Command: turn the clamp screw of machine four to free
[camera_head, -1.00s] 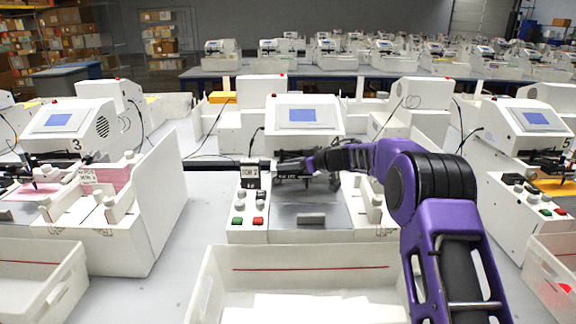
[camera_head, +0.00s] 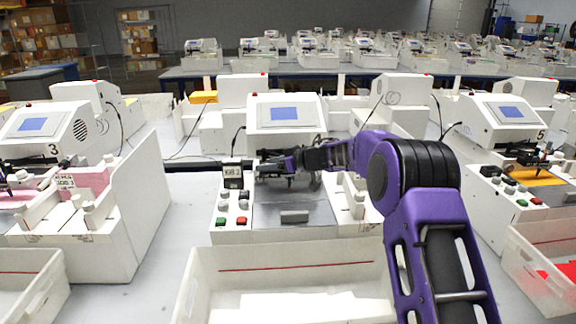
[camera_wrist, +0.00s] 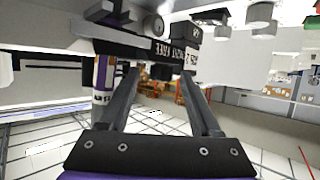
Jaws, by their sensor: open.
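Machine four (camera_head: 285,112) is the white plotter in the middle, between those marked 3 and 5. My gripper (camera_head: 268,168) reaches in from the right, below its screen, over the grey bed. In the wrist view my gripper (camera_wrist: 158,76) is open, with its two fingers pointing at the pen carriage. A black bar (camera_wrist: 172,48) lettered with FREE crosses beyond the fingertips. A small dark knob (camera_wrist: 161,72) hangs by the bar, between the fingertips and apparently untouched. It looks like the clamp screw. Its setting cannot be read. A pen with a purple and orange band (camera_wrist: 104,72) stands left of the fingers.
Machine three (camera_head: 40,125) and machine five (camera_head: 510,110) flank this one.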

